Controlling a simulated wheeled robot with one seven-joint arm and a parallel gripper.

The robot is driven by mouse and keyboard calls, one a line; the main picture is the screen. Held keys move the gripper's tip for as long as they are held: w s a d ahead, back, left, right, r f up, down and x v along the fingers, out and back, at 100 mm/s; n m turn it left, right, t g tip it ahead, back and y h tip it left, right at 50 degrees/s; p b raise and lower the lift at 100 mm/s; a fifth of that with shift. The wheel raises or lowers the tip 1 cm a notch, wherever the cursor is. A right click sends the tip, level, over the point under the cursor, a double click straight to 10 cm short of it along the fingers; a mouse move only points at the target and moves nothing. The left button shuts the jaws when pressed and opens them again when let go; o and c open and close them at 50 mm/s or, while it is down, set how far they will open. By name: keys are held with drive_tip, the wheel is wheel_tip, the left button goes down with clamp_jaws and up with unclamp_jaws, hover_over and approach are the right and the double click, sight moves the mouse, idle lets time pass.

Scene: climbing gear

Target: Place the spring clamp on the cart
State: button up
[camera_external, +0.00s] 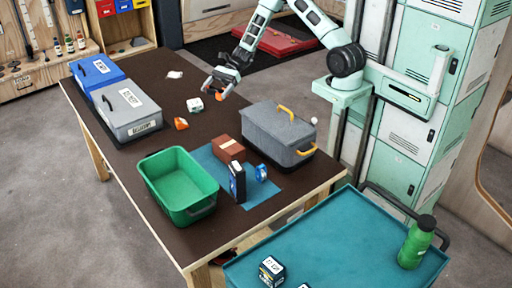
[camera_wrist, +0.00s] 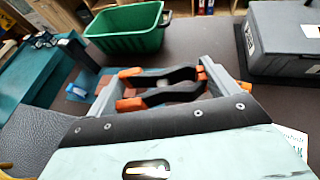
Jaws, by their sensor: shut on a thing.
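The spring clamp (camera_wrist: 165,92) is black with orange ends. It lies between the grey fingers of my gripper (camera_wrist: 160,88) in the wrist view, and the fingers are shut on it. In the external view my gripper (camera_external: 219,84) hangs over the far right part of the brown table; the clamp is hard to tell apart from the fingers there. The teal cart (camera_external: 345,235) stands at the front right, beyond the table's near end, well away from my gripper. Its top is mostly bare.
On the table stand a green bin (camera_external: 179,196), a grey lidded box (camera_external: 278,133), a brick-red box (camera_external: 228,149) and a dark upright box (camera_external: 237,182) on a blue mat. A green bottle (camera_external: 416,242) and a labelled block (camera_external: 271,269) are on the cart.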

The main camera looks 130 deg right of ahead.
drive_tip(key=w+a+n+g+y+b, duration=0.2)
drive_tip(key=w+a+n+y, duration=0.2)
drive_tip(key=w+a, duration=1.2)
drive_tip(key=w+a+n+g+y+b, duration=0.1)
drive_tip(key=w+a+n+g+y, duration=0.1)
drive_tip(key=a, duration=0.9)
drive_tip(key=w+a+n+g+y+b, duration=0.1)
drive_tip(key=w+a+n+g, duration=0.1)
drive_tip(key=a, duration=0.9)
drive_tip(key=n+g+y+b, duration=0.2)
drive_tip(key=n+g+b, duration=0.1)
drive_tip(key=n+g, duration=0.4)
hover_over(330, 250)
wheel_tip(330, 250, down, 10)
drive_tip(key=shift+f, duration=0.2)
drive_tip(key=shift+y, duration=0.3)
drive_tip(key=shift+f+p, duration=0.3)
drive_tip(key=shift+f, duration=1.9)
